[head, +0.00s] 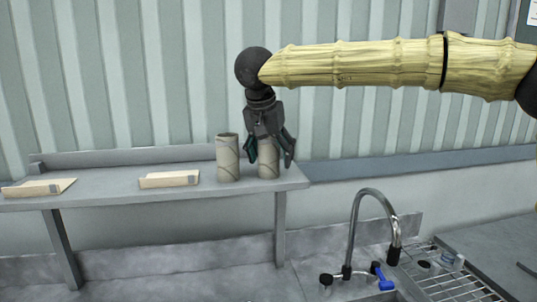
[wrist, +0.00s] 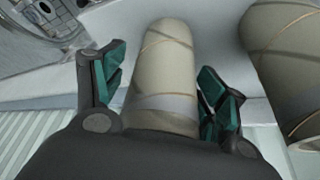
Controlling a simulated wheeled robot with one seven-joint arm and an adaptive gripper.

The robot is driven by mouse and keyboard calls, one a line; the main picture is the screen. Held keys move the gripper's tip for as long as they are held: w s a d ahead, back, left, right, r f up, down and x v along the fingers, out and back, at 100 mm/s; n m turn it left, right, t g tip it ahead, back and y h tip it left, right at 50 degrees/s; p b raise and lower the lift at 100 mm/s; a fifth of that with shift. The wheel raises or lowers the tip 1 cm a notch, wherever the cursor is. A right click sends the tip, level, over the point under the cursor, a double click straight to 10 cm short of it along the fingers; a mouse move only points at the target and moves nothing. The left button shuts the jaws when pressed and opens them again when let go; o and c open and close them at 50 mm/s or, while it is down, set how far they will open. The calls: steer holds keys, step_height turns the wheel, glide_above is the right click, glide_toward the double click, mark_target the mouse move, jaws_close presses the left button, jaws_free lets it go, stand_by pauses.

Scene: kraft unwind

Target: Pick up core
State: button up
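Two cardboard cores stand upright side by side at the right end of a grey raised shelf (head: 110,190). My gripper (head: 268,152) is over the right core (head: 268,170), pointing down, with a finger on either side of it. In the wrist view this core (wrist: 165,70) lies between the two green-padded fingers (wrist: 163,95). A gap shows on the left side, and the right finger is close to the core; I cannot tell if it touches. The left core (head: 228,158) is free, and it also shows in the wrist view (wrist: 285,65) at the right edge.
Two flat tan packets, a middle one (head: 169,179) and a left one (head: 38,188), lie on the shelf. A sink with a curved faucet (head: 372,200) and a wire drying rack (head: 450,285) are at lower right. A corrugated wall (head: 130,80) stands behind.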

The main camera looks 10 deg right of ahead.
steer(key=c, duration=1)
steer(key=shift+w, duration=0.1)
